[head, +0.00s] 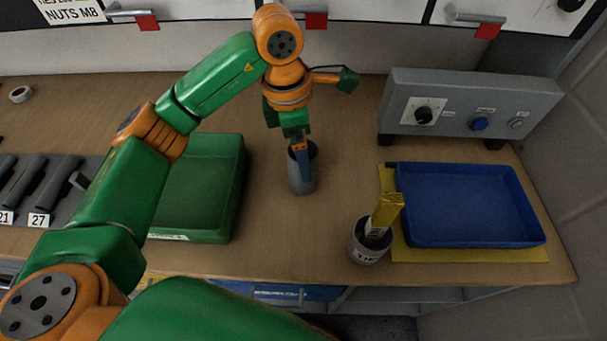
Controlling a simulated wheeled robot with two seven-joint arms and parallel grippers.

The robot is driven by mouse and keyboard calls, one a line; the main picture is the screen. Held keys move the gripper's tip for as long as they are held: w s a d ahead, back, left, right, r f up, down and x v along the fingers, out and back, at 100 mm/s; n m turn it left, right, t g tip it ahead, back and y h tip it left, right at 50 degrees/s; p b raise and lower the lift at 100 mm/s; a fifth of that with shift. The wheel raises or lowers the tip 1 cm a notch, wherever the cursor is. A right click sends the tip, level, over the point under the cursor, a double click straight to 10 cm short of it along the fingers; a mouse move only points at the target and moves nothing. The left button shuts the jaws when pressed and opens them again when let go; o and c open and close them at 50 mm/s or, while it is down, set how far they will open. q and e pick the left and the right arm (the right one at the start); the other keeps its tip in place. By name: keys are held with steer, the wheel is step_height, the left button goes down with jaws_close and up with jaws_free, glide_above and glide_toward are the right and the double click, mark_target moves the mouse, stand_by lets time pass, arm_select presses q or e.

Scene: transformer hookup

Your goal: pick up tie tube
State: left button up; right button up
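A grey cylindrical tube (294,180) stands upright on the wooden bench, near the middle of the head view. My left gripper (304,166) points down at this tube, with a finger overlapping its mouth and near wall. I cannot tell whether the fingers are around the wall or only in front of it, nor whether they are closed. A second grey cup (366,250) with a dark-lettered label stands nearer the front edge, holding yellow strip-like pieces (386,211). The lettering is too small to read, so I cannot tell which one is the tie tube. My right gripper is not in view.
A green tray (240,190) lies left of the grey tube, partly behind my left arm. A blue tray (465,205) sits on a yellow mat (480,255) at right. A grey control box (465,105) stands behind it. Numbered dark holders (38,190) are at far left.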

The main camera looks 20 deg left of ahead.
mark_target(297, 185)
arm_select(q)
steer(key=f, duration=0.2)
steer(key=f+p, duration=0.1)
steer(key=f, duration=0.1)
steer(key=d+f+p, duration=0.1)
steer(key=f, duration=0.1)
steer(key=shift+s+f, duration=0.25)
steer(key=shift+f, duration=0.1)
steer(key=c, duration=1.4)
